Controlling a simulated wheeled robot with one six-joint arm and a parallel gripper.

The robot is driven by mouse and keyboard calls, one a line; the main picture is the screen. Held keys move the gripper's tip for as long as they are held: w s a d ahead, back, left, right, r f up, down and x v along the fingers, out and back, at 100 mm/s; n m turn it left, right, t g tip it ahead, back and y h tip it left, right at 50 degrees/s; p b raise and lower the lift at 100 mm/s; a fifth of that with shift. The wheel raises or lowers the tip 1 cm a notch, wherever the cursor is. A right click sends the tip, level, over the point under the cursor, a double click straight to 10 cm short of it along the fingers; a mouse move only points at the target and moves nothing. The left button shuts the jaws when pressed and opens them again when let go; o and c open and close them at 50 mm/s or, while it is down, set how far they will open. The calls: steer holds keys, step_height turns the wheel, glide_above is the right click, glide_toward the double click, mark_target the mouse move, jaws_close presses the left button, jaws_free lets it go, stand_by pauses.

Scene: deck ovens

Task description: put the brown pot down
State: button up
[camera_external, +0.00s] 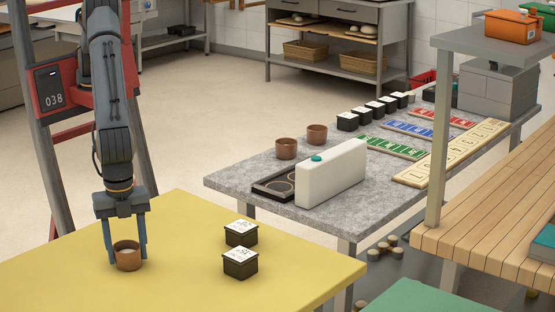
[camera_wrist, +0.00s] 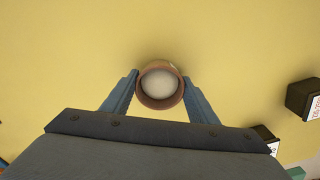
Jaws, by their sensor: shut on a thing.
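The brown pot (camera_external: 128,258) is at the yellow table (camera_external: 310,262), on its left part. It looks upright, and its base appears at or very near the table top. My gripper (camera_external: 126,250) points straight down with one blue finger on each side of the pot, shut on it. In the wrist view the pot (camera_wrist: 160,88) sits between the two fingertips (camera_wrist: 160,92), and its pale round inside faces the camera. Whether the base touches the table cannot be told for sure.
Two black boxes with white labelled tops (camera_external: 240,233) (camera_external: 240,263) stand right of the pot. The yellow surface around the pot is otherwise clear. A grey stone table (camera_external: 230,180) behind holds two more brown pots (camera_external: 286,148) (camera_external: 317,134), a black tray (camera_external: 272,188) and a white case (camera_external: 330,174).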

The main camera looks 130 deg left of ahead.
mark_target(126, 247)
steer(key=o, duration=1.2)
steer(key=shift+f, duration=0.1)
step_height(126, 247, up, 11)
steer(key=b, duration=0.4)
steer(key=s+a+r+n, duration=0.2)
steer(key=s+a, duration=0.1)
steer(key=a, duration=1.1)
steer(key=s+a+f+n, duration=0.1)
steer(key=s+a, duration=0.7)
steer(key=s+a+f+n, duration=0.1)
steer(key=s+a, duration=0.7)
steer(key=s+a+f+n+t, duration=0.1)
steer(key=s+a+f, duration=0.1)
steer(key=s+a, duration=0.6)
steer(key=shift+s, duration=0.25)
